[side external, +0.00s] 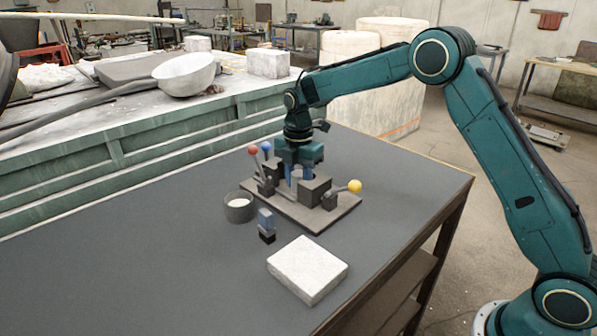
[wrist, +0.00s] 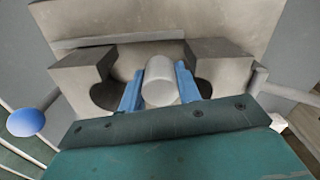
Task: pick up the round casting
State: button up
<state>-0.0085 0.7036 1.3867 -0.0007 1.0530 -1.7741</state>
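The round casting is a pale grey cylinder (wrist: 160,84) in the wrist view. It sits between two dark grey blocks of a fixture and also shows small in the side view (side external: 297,172). My gripper (wrist: 159,82) is down at the fixture, its blue fingers one on each side of the casting. The fingers lie very close to its sides; I cannot tell whether they press on it. In the side view my gripper (side external: 298,172) points down between the blocks. The casting's underside is hidden.
The fixture plate (side external: 325,218) carries levers with a red ball (side external: 253,149), a blue ball (side external: 266,147) and a yellow ball (side external: 355,186). A round cup (side external: 239,207), a small blue-and-black block (side external: 266,226) and a white slab (side external: 307,269) stand nearby. The table's left front is clear.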

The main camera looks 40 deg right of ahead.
aim_at(298, 173)
jog(key=shift+r, duration=0.1)
notch_tip(298, 173, up, 20)
jog(key=shift+f, duration=0.1)
dwell(0.9)
dwell(0.5)
